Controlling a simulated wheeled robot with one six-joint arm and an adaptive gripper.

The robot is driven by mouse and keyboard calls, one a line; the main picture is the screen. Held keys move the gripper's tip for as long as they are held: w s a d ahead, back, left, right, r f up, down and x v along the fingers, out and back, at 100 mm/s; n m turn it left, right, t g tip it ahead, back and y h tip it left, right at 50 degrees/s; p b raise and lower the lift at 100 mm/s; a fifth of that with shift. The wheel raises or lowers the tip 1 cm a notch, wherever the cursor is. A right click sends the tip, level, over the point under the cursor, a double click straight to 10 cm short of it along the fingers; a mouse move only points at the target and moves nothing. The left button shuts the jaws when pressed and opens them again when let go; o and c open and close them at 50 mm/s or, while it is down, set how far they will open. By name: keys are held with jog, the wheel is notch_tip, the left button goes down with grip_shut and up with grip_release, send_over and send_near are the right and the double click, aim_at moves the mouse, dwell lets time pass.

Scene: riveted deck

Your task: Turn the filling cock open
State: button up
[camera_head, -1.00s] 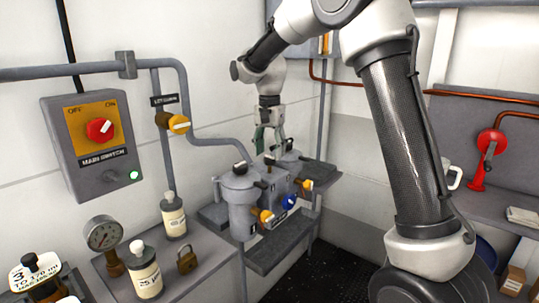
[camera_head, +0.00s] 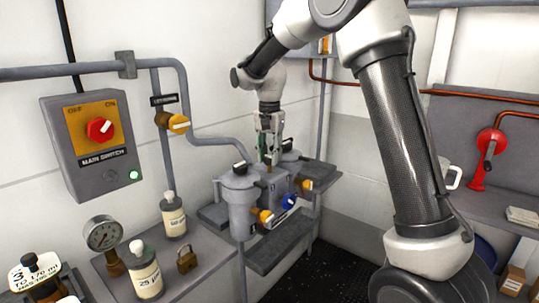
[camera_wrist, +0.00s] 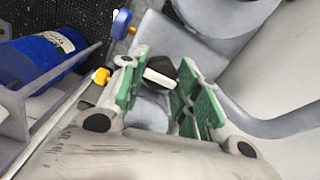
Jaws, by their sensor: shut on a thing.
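My gripper (camera_head: 268,158) points down between two grey lidded pots, over the grey block that joins them. In the wrist view its green-padded fingers (camera_wrist: 164,88) are shut on a small black handle with a white bar (camera_wrist: 160,74). The handle stands above a rounded grey body. In the head view the fingers hide this handle, and I cannot read a label naming it as the filling cock. A blue cock (camera_head: 290,201) and two yellow cocks, one at the left (camera_head: 266,216) and one at the right (camera_head: 307,185), are on the front.
The left pot (camera_head: 242,208) has a black lid knob close to my gripper. A grey pipe (camera_head: 205,139) runs along the wall behind. A yellow wall valve (camera_head: 179,123) and the main switch box (camera_head: 90,145) are further left. A grey shelf (camera_head: 283,244) lies below the cocks.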

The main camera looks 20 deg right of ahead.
aim_at(270, 156)
jog(key=n, duration=0.4)
jog(key=shift+n, duration=0.4)
jog(key=n, duration=0.4)
jog(key=shift+n, duration=0.3)
jog(key=n, duration=0.4)
jog(key=shift+n, duration=2.1)
jog(key=o, duration=1.1)
jog(key=shift+c, duration=0.2)
notch_tip(270, 156, up, 12)
